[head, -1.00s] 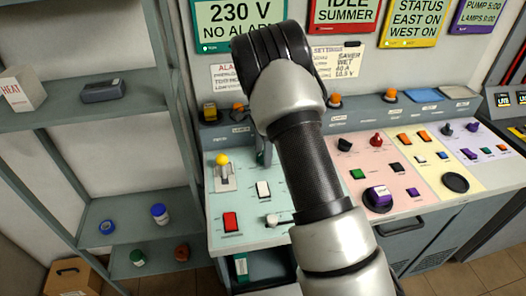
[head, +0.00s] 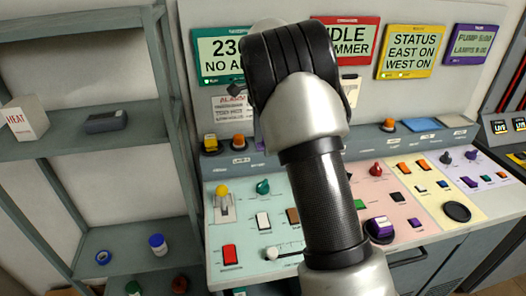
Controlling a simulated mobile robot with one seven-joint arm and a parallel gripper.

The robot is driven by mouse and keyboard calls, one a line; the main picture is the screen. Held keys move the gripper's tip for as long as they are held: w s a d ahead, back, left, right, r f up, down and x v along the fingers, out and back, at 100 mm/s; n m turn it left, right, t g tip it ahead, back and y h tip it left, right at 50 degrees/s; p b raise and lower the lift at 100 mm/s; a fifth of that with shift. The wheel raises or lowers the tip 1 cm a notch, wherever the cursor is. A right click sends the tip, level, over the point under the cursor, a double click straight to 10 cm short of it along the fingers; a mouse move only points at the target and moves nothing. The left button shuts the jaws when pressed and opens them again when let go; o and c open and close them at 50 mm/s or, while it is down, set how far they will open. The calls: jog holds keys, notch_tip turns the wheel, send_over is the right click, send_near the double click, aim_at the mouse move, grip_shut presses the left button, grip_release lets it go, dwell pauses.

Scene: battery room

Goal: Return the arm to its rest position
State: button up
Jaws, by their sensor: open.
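My arm (head: 325,190) rises through the middle of the head view, in front of the control console. Its black upper joint (head: 292,62) covers part of the green-framed and red-framed signs.
Grey shelves (head: 75,152) stand at the left with a HEAT box (head: 24,119), a dark device (head: 105,122) and several small round items below. Signs such as the yellow one (head: 411,52) hang on the wall. Another cabinet (head: 505,130) is at the far right.

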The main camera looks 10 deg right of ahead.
jog(key=shift+r, duration=0.3)
jog(key=s+r+n+t+y+p, duration=0.15)
jog(key=s+r+n, duration=0.45)
jog(key=s+r, duration=0.85)
jog(key=s+n+t+h+p, duration=0.1)
jog(key=s+n+t, duration=0.3)
jog(key=s+n, duration=0.6)
jog(key=s+p, duration=0.1)
jog(key=s, duration=0.8)
jog(key=shift+s+f, duration=0.25)
jog(key=shift+s, duration=0.15)
jog(key=shift+h, duration=0.25)
